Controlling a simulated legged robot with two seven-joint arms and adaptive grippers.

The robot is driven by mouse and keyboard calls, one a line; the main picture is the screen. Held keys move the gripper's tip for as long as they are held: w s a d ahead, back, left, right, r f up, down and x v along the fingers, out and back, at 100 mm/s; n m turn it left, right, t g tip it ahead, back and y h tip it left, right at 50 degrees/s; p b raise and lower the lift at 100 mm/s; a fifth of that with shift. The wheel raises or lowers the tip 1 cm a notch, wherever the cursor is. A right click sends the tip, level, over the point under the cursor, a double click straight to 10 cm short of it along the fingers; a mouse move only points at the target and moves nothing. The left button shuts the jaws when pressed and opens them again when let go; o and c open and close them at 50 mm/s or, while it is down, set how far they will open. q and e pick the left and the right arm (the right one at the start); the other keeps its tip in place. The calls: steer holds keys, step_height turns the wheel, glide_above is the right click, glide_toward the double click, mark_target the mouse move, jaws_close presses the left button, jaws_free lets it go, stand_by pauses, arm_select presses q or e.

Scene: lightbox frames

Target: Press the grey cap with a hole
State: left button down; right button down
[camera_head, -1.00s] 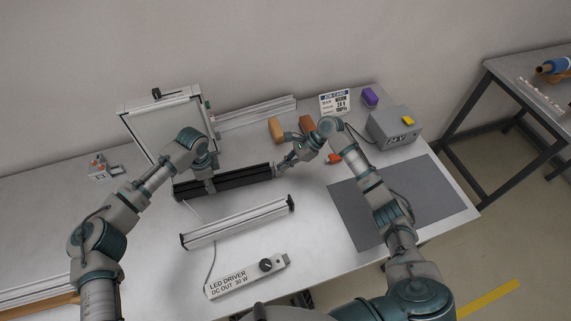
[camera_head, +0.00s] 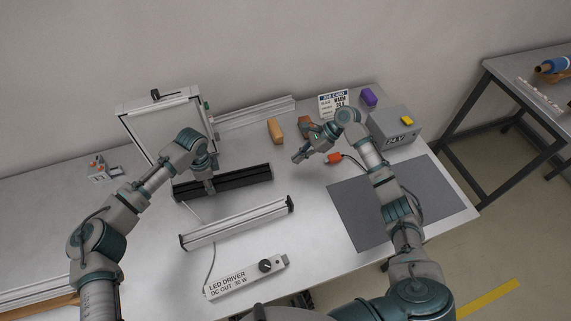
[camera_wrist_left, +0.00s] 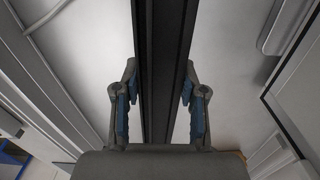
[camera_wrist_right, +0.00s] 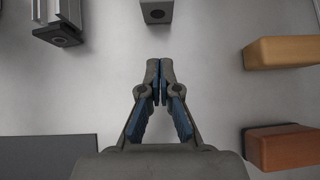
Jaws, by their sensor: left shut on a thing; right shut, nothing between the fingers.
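A black profile bar (camera_head: 240,181) lies on the table. My left gripper (camera_head: 210,189) is shut on it around the middle; in the left wrist view the bar (camera_wrist_left: 162,60) runs between the blue-padded fingers. A grey cap with a hole (camera_wrist_right: 157,13) shows on the black bar's right end at the top of the right wrist view; whether it sits fully flush I cannot tell. My right gripper (camera_head: 297,157) is shut and empty, to the right of that end and apart from it. Its closed fingertips (camera_wrist_right: 159,75) point toward the cap.
A silver bar (camera_head: 235,223) with dark end caps lies in front; its holed end cap (camera_wrist_right: 58,36) shows nearby. An LED driver (camera_head: 245,277) lies at the front. Orange (camera_head: 275,130) and brown blocks (camera_head: 306,124) stand behind. A grey mat (camera_head: 400,205) and 24V box (camera_head: 394,126) are right.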

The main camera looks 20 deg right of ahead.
steer(key=v, duration=0.6)
arm_select(q)
steer(key=c, duration=0.6)
jaws_free()
arm_select(e)
steer(key=shift+a, duration=0.1)
